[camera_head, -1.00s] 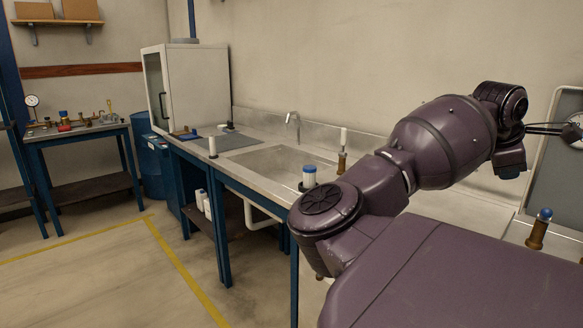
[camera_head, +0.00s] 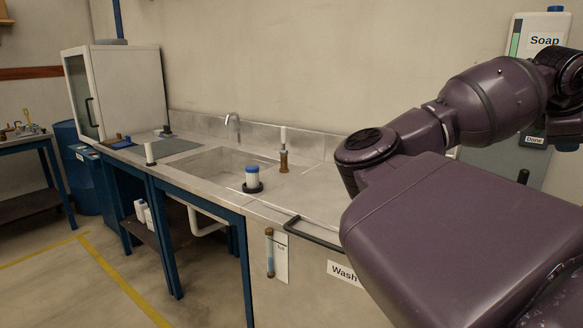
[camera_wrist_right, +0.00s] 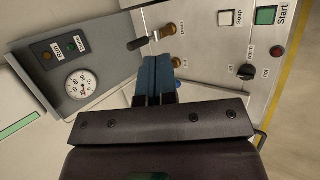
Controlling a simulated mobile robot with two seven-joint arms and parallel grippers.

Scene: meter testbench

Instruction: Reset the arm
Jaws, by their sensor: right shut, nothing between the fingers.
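My right arm (camera_head: 487,98) runs across the right side of the head view, out to the right edge. Its fingertips cannot be made out there. In the right wrist view my right gripper (camera_wrist_right: 156,78) has its blue fingers pressed together with nothing between them. The fingers show in front of a steel control panel (camera_wrist_right: 203,50) with a black lever (camera_wrist_right: 140,43), a green Start button (camera_wrist_right: 266,15), a white Soap button (camera_wrist_right: 226,18) and a black knob (camera_wrist_right: 246,72). I cannot tell whether they touch it. My left gripper is not in view.
A steel sink (camera_head: 214,164) with a tap (camera_head: 233,124) stands left of my arm. A blue-capped container (camera_head: 252,178) stands near its front edge. A soap container (camera_head: 543,38) is at the upper right. A gauge (camera_wrist_right: 81,84) is beside the panel. Floor at the left is clear.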

